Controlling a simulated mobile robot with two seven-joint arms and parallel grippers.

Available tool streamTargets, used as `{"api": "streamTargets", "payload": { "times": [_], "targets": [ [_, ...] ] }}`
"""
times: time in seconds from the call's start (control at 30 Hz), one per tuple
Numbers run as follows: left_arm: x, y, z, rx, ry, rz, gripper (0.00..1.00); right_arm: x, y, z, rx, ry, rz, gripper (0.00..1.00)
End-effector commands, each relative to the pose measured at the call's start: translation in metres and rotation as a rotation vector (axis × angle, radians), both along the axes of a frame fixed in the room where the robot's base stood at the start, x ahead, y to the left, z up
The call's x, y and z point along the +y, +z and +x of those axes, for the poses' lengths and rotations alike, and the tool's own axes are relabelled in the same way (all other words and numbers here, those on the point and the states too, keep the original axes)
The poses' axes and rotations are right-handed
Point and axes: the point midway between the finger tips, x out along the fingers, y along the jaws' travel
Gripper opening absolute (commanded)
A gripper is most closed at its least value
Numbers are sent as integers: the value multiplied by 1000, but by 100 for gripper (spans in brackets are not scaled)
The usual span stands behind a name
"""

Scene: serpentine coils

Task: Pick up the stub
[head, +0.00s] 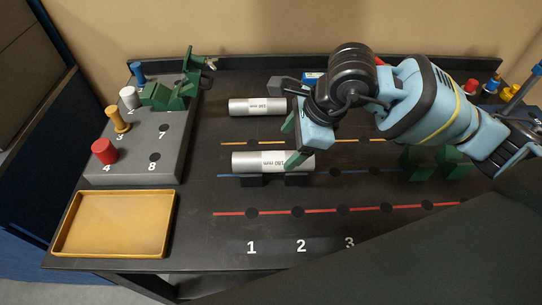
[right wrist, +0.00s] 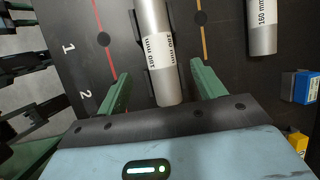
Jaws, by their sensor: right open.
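Two silver cylinders with white labels lie on the dark table in the head view; which one the task calls the stub is not marked. The near cylinder (head: 245,162) rests across two dark supports. The far cylinder (head: 244,107) lies behind it. My right gripper (head: 292,141) is open and empty, over the right part of the near cylinder. In the right wrist view, the near cylinder (right wrist: 155,50) runs up between the spread green fingers of the right gripper (right wrist: 162,90). The far cylinder (right wrist: 262,30) is off to the right, labelled 160 mm. My left gripper is not in view.
A yellow tray (head: 113,248) sits at the front left. Behind it, a grey block (head: 135,140) holds coloured pegs and a green fixture (head: 165,94). Green blocks (head: 453,163) stand right of my gripper. A blue box (right wrist: 299,87) is beyond the far cylinder.

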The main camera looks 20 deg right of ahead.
Motion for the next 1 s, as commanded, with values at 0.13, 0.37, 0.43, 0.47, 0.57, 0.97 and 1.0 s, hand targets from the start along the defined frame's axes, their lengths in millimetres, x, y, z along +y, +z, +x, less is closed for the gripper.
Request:
{"api": "streamTargets", "payload": {
  "times": [0.13,0.37,0.43,0.47,0.57,0.97,1.0],
  "targets": [
    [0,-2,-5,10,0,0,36,5,-11,3,5,0,3,69],
    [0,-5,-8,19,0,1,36,9,-24,6,2,1,4,69],
    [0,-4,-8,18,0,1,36,10,-25,7,3,1,4,69],
    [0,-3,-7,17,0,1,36,11,-27,7,3,1,4,69],
    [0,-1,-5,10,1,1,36,15,-38,10,4,1,4,69],
    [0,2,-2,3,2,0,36,26,-71,19,2,1,5,69],
    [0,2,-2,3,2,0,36,26,-71,19,2,1,5,69]
  ]
}}
